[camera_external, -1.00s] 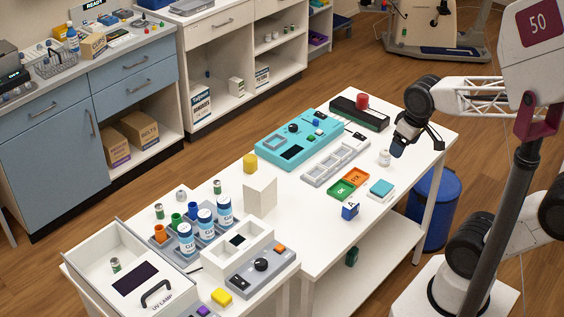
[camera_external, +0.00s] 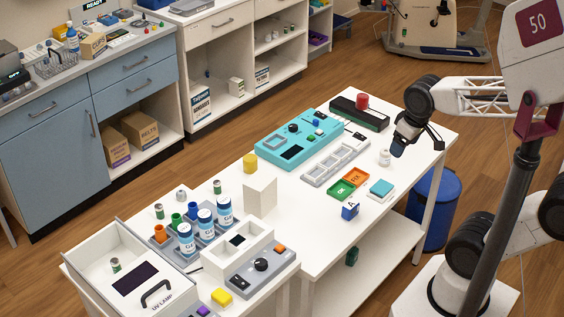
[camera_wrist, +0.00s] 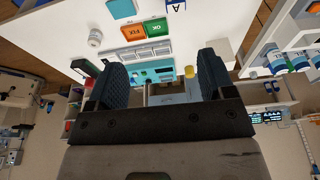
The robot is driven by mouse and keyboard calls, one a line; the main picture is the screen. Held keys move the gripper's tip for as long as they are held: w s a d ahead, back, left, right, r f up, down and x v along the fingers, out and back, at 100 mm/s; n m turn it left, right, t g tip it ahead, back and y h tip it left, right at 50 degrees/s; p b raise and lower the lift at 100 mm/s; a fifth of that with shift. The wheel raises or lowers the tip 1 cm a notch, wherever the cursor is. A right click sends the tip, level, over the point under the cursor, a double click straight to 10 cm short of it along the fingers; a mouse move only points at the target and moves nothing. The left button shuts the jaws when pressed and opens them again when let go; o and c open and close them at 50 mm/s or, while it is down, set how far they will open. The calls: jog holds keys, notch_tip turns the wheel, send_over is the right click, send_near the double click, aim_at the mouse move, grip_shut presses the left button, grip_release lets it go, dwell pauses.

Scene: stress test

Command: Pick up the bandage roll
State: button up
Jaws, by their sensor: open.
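A small white roll (camera_external: 384,158), which looks like the bandage roll, stands on the white table near its right end. It also shows at the upper left of the wrist view (camera_wrist: 95,38), outside the space between the fingers. My gripper (camera_external: 416,146) is above the table's right end, to the right of the roll in the external view and apart from it. Both dark fingers are spread, with nothing held between them, in the wrist view (camera_wrist: 162,78).
Green and orange trays (camera_external: 348,183), a teal-topped block (camera_external: 381,188) and a blue letter block (camera_external: 350,211) lie near the roll. A black case with a red knob (camera_external: 362,102) and a turquoise device (camera_external: 283,152) stand behind. Bare table surrounds the roll.

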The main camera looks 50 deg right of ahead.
jog(key=n+h, duration=1.2)
jog(key=n, duration=0.5)
send_over(385, 155)
jog(key=s+a, duration=0.5)
jog(key=s, duration=0.1)
notch_tip(385, 155, down, 19)
jog(key=w+f+n, duration=0.1)
jog(key=f, duration=0.1)
jog(key=w+f+n+t, duration=0.1)
jog(key=n, duration=0.1)
jog(key=w+f+n+t, duration=0.1)
jog(key=f+n, duration=0.1)
jog(key=shift+w+d+f, duration=0.25)
jog(key=shift+d+f, duration=0.05)
jog(key=shift+f, duration=0.05)
jog(key=shift+w+f+n+t, duration=0.35)
jog(key=shift+f+n+t, duration=0.15)
jog(key=shift+f+n, duration=0.1)
jog(key=shift+x, duration=1.25)
